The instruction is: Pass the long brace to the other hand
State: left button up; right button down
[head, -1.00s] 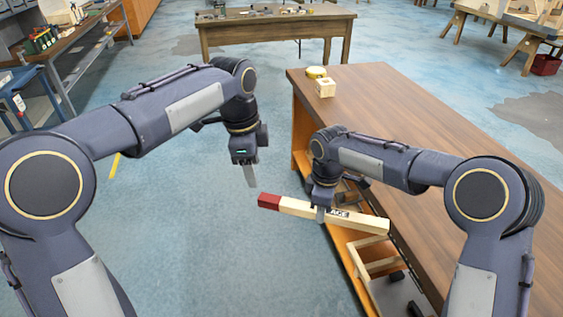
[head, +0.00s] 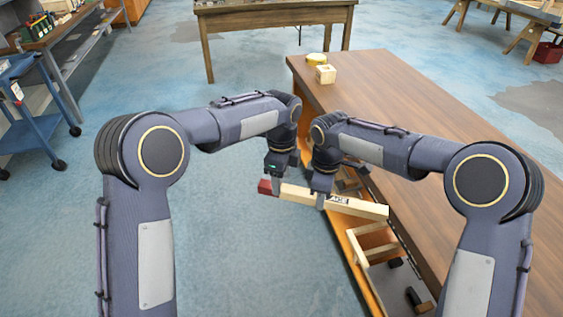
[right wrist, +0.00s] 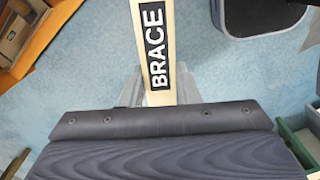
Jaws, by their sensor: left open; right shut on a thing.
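The long brace (head: 355,207) is a pale wooden bar with a red end and a black label, held roughly level in front of the bench's left side. My right gripper (head: 321,203) is shut on it near the middle. In the right wrist view the brace (right wrist: 139,15) runs away from the gripper (right wrist: 148,88), with its BRACE label readable. My left gripper (head: 277,190) is open at the brace's red end, with a finger in front of the bar. Whether its fingers touch the brace I cannot tell.
The wooden bench (head: 440,120) stands to the right, with a small wooden block (head: 325,75) and a yellow roll (head: 316,59) at its far end. A wooden frame (head: 372,245) lies on its lower shelf.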

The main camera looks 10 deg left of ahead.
pick_arm(q)
jog(key=shift+f, duration=1.3)
jog(key=shift+c, duration=0.3)
jog(key=c, duration=0.9)
grip_shut()
pick_arm(e)
jog(key=c, duration=1)
grip_release()
